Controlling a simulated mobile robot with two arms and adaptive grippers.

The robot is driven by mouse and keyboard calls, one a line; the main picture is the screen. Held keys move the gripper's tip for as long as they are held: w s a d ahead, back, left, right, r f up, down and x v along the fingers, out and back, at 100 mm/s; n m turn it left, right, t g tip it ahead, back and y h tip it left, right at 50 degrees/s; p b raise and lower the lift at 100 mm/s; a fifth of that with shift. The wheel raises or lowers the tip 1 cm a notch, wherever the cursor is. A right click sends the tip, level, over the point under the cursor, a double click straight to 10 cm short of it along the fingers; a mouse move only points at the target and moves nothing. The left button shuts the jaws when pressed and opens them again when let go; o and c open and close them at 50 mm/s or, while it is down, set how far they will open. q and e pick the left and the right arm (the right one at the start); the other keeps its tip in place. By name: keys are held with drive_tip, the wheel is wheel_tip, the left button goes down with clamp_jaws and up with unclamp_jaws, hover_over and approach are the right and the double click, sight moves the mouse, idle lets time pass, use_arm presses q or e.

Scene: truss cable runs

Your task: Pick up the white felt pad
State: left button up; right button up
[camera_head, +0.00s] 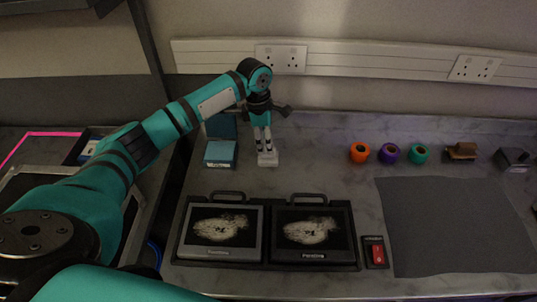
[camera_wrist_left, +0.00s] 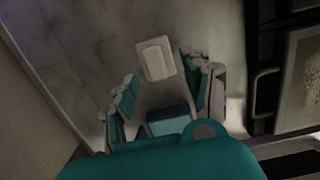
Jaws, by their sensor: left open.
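The white felt pad (camera_head: 267,159) is a small pale block-like piece lying on the grey worktop, near the back and left of the middle. In the left wrist view, the pad (camera_wrist_left: 155,59) is a rounded white rectangle just beyond the fingertips. My left gripper (camera_head: 264,146) points down right over the pad in the head view. In the left wrist view, the gripper (camera_wrist_left: 160,78) has its fingers spread apart with nothing between them. I cannot tell whether the fingertips touch the pad. My right gripper is in neither view.
A teal box (camera_head: 220,153) stands just left of the pad. Two dark cases with screens (camera_head: 266,251) lie in front. Orange (camera_head: 359,152), purple (camera_head: 390,153) and teal (camera_head: 419,153) rolls stand to the right, behind a dark grey mat (camera_head: 455,225). A wall trunking with sockets runs behind.

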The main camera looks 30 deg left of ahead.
use_arm(q)
drive_tip(key=shift+w+d+f+p, duration=0.15)
drive_tip(key=shift+f+p, duration=0.1)
drive_tip(key=shift+f, duration=0.65)
drive_tip(key=shift+w+a+f+p, duration=0.1)
drive_tip(key=shift+w+f+p, duration=0.1)
drive_tip(key=shift+f, duration=0.65)
drive_tip(key=shift+w+d+f+p, duration=0.15)
drive_tip(key=shift+f+p, duration=0.1)
drive_tip(key=shift+f, duration=0.65)
clamp_jaws()
